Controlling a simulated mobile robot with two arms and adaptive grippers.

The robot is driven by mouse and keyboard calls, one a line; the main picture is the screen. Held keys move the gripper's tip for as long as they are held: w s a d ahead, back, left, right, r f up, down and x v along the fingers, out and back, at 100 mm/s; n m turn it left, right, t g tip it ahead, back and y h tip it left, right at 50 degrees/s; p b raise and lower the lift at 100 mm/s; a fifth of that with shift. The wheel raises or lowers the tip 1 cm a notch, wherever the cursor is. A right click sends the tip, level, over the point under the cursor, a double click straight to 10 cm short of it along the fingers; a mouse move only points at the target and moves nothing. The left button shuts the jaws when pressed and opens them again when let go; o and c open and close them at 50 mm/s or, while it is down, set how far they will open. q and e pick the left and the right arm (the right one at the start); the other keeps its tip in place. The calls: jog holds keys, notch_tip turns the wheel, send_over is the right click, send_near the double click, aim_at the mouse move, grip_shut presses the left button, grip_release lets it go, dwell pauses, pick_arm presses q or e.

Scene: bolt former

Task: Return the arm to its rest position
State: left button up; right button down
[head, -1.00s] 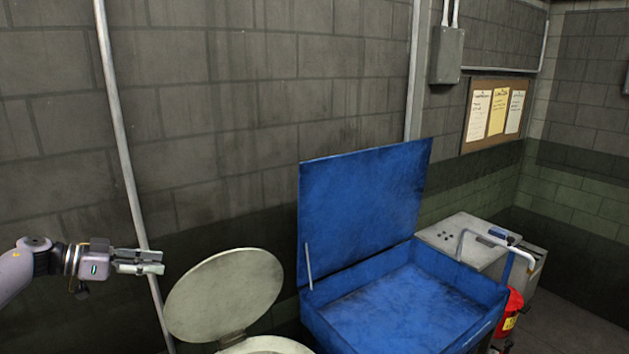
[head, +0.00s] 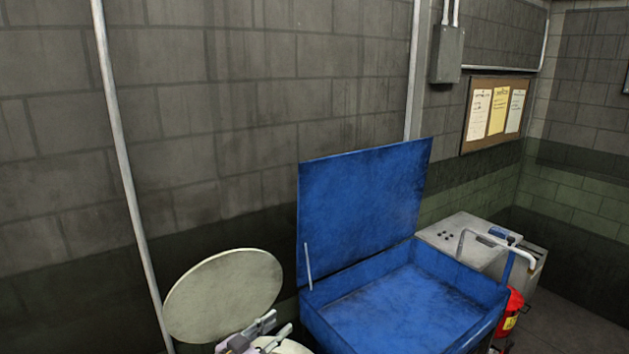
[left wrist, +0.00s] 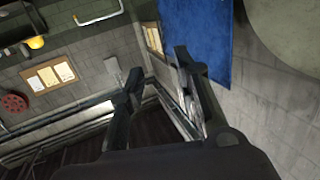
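My left gripper (head: 277,324) is at the bottom of the head view, in front of the round can with the raised pale lid. Its two fingers stand apart with nothing between them. In the left wrist view the fingers (left wrist: 158,66) are also spread and empty, with the wall and noticeboard beyond. Most of my left arm is out of the head view. My right gripper shows in neither view.
The pale round lid (head: 224,296) stands open close behind my left gripper. A blue bin (head: 350,324) with its lid (head: 364,208) raised is just to the right. A grey unit (head: 462,238) and a red container (head: 512,310) stand further right.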

pick_arm(q)
jog(key=s+a+f+n+g+y, duration=0.2)
jog(key=s+a+f+g+y, duration=0.15)
jog(key=s, duration=0.95)
jog(key=s+a+f+n+g+y, duration=0.1)
jog(key=s+a+f+g+y, duration=0.25)
jog(key=s, duration=1.05)
jog(key=s+a+f+n+g+y, duration=0.25)
jog(key=s+a+f+g, duration=0.2)
jog(key=s, duration=0.85)
notch_tip(320, 180, down, 35)
jog(key=s+b, duration=0.2)
jog(key=b, duration=0.6)
jog(key=s+a+f+b, duration=0.1)
jog(key=s+f+b, duration=0.2)
jog(key=s+f, duration=0.5)
jog(key=s+a+f+g+b, duration=0.1)
jog(key=s+a+f+b, duration=0.1)
jog(key=s+f, duration=0.6)
notch_tip(320, 180, down, 5)
jog(key=shift+s+f+m+b, duration=0.2)
jog(key=shift+m+b, duration=0.15)
jog(key=shift+b, duration=0.35)
